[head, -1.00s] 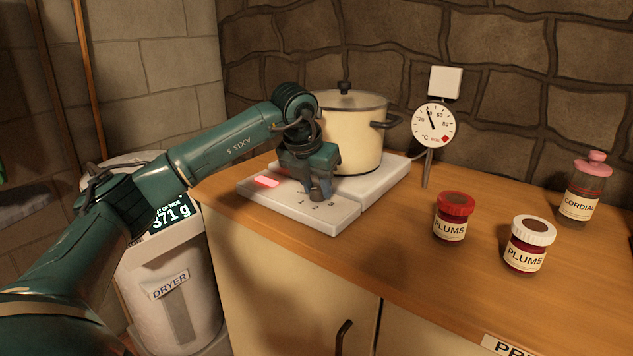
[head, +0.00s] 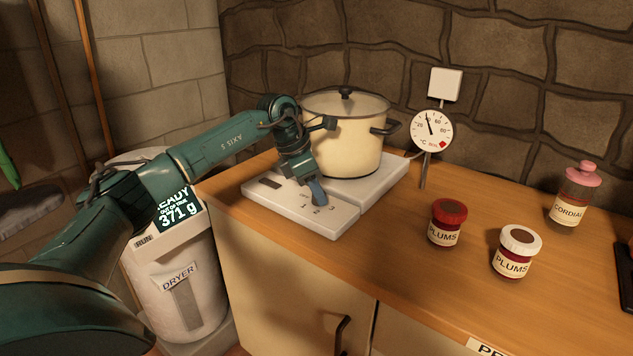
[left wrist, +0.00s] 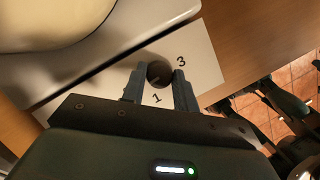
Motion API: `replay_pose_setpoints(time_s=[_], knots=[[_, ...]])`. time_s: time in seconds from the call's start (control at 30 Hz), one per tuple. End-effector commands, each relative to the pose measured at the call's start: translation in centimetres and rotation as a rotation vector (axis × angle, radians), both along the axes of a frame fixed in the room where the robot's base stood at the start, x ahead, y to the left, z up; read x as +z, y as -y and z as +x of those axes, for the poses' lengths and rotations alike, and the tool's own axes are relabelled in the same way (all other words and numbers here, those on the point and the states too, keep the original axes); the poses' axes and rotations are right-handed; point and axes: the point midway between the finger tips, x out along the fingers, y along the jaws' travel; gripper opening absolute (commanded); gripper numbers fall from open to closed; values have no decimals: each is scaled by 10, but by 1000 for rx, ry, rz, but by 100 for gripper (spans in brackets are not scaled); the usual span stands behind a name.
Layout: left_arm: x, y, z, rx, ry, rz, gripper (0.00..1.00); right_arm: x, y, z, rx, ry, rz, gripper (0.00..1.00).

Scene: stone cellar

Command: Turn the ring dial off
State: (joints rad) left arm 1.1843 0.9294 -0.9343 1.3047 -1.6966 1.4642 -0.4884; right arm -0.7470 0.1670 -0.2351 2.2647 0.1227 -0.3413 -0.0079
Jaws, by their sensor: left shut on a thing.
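The ring dial (left wrist: 159,73) is a dark round knob on the pale control panel of a white hot plate (head: 290,208). In the left wrist view it sits between my two fingers, with the printed numbers 1 and 3 beside it; its pointer setting is hard to read. My left gripper (head: 318,198) points down onto the panel and is shut on the dial; it also shows in the left wrist view (left wrist: 160,82). In the head view the gripper mostly hides the dial. The panel's indicator window (head: 270,183) is dark. My right gripper is in neither view.
A lidded cream pot (head: 345,140) stands on the hot plate close behind my gripper. A thermometer (head: 432,131) stands to its right. Two plum jars (head: 447,222) (head: 514,252) and a cordial bottle (head: 573,195) are on the wooden counter (head: 400,265). A dryer (head: 175,290) stands left.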

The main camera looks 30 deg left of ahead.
Motion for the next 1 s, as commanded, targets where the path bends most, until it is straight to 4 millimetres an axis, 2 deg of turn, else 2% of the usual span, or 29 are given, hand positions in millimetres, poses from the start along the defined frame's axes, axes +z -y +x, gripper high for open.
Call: replay_pose_setpoints(time_s=[0.3,0.77,0.8,1.0], knots=[[2,-1,1,-99,4,-1,7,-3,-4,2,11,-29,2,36],[1,0,1,-115,4,1,7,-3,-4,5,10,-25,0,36],[1,0,1,-115,4,1,30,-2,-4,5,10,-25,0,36],[1,0,1,-114,2,1,47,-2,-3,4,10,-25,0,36]])
